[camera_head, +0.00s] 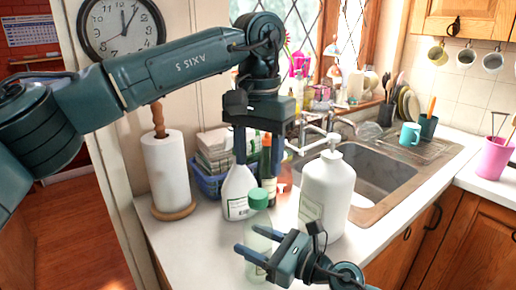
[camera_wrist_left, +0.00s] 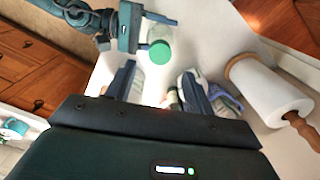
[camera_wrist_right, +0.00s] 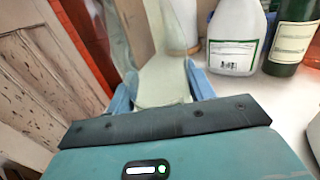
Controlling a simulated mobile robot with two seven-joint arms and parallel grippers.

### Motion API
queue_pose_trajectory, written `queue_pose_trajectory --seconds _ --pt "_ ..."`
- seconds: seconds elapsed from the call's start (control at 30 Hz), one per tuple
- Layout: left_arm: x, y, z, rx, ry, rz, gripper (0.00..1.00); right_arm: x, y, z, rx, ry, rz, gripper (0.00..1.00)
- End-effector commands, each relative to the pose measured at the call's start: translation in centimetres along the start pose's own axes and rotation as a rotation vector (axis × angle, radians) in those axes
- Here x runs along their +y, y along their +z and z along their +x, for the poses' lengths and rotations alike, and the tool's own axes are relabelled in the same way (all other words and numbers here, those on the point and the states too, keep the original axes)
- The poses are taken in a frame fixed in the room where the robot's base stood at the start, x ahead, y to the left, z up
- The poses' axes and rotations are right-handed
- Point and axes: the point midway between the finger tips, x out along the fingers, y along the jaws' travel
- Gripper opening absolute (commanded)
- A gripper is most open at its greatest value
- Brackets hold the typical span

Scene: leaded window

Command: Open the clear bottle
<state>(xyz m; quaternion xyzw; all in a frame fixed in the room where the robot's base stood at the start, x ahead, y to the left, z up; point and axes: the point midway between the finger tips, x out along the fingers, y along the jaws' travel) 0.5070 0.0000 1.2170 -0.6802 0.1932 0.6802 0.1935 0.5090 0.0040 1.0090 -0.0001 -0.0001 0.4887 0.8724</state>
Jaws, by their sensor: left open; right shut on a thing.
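The clear bottle (camera_head: 259,243) stands upright near the counter's front edge, with a green cap (camera_head: 258,199) on top. My right gripper (camera_head: 246,239) is shut on the bottle's body from the side; in the right wrist view the clear bottle (camera_wrist_right: 160,80) fills the space between its fingers. My left gripper (camera_head: 258,165) points down, open and empty, above the cap and apart from it. In the left wrist view the green cap (camera_wrist_left: 160,52) shows just beyond and between the open fingertips (camera_wrist_left: 158,74).
A white pump bottle (camera_head: 327,195) stands close right of the clear bottle. A white spray bottle (camera_head: 238,192) and a dark bottle (camera_head: 267,185) stand behind it. A paper towel roll (camera_head: 168,172) is at the left, a sink (camera_head: 375,180) at the right.

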Motion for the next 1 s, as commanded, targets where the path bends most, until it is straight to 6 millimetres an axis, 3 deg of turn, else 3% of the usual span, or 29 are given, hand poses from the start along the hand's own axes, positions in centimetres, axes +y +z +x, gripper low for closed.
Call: queue_pose_trajectory --seconds 0.2,0.43,0.83,1.0 --pt "-0.1 0.1 3.5 -0.003 0.000 -0.003 0.53 0.0 0.0 0.0 0.000 0.000 0.000 0.00" --pt "0.0 0.0 6.3 -0.002 0.000 -0.004 0.53 0.0 0.0 0.0 0.000 0.000 0.000 0.00" --pt "0.0 0.0 7.0 0.001 0.001 -0.005 0.52 0.0 0.0 0.0 0.000 0.000 0.000 0.00" --pt "0.0 0.0 6.9 0.000 0.000 -0.005 0.38 0.0 0.0 0.0 0.000 0.000 0.000 0.00"
